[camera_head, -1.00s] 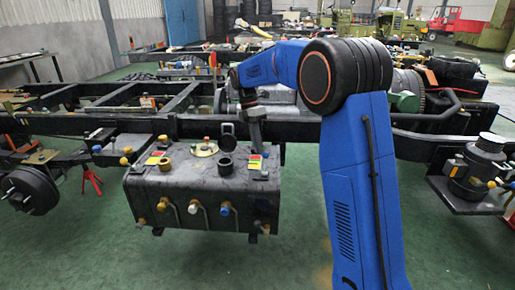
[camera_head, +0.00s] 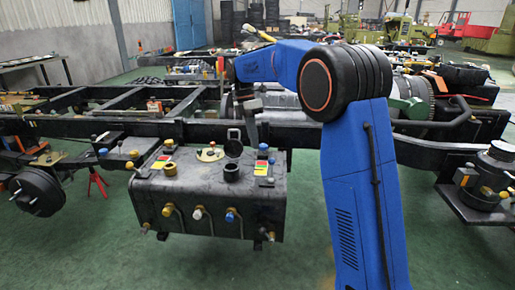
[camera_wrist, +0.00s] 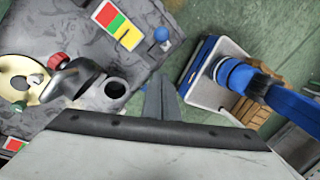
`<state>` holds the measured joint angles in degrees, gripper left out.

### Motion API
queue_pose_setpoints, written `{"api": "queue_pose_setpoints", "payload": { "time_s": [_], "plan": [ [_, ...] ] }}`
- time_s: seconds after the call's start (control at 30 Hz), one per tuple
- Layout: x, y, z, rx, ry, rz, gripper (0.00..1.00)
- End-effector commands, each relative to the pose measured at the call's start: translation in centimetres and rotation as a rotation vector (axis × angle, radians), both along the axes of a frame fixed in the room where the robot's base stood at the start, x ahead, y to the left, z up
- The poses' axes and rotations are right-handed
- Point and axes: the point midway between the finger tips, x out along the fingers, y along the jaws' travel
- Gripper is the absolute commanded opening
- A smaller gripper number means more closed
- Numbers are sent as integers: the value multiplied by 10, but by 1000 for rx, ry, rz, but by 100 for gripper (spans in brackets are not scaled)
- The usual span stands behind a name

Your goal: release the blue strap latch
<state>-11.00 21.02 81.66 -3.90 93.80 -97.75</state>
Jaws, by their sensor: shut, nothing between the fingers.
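A black tank (camera_head: 165,201) hangs beside the chassis rail. Two small blue knobs stand at the right end of its top, a rear one (camera_head: 262,147) and a front one (camera_head: 271,160). I cannot tell which belongs to the strap latch. The wrist view shows one blue knob (camera_wrist: 160,34) beside a red, green and yellow label (camera_wrist: 117,22). My gripper (camera_wrist: 160,98) is shut and empty, over the tank's edge and apart from that knob. In the head view my gripper (camera_head: 252,136) is small and dark behind the filler, its tips unclear.
An open filler neck (camera_head: 232,172) with a raised lid (camera_head: 234,140) stands close to my gripper. A gauge plate (camera_head: 210,154) and yellow fittings (camera_head: 169,168) lie farther left. The chassis rail (camera_head: 60,127) runs behind the tank. Green floor (camera_head: 150,260) is clear in front.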

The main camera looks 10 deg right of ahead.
Motion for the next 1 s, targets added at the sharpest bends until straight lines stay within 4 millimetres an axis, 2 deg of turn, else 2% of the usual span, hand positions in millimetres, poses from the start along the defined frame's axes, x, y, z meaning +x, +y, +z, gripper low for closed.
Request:
{"api": "queue_pose_setpoints", "payload": {
  "time_s": [0.2,0.4,0.6,1.0],
  "plan": [
    [28,-1,24,0,-1,-1,0],
    [45,-2,40,0,-1,-1,0],
    [52,-2,48,0,-1,0,0],
    [51,-3,50,0,-2,-4,0]
  ]
}}
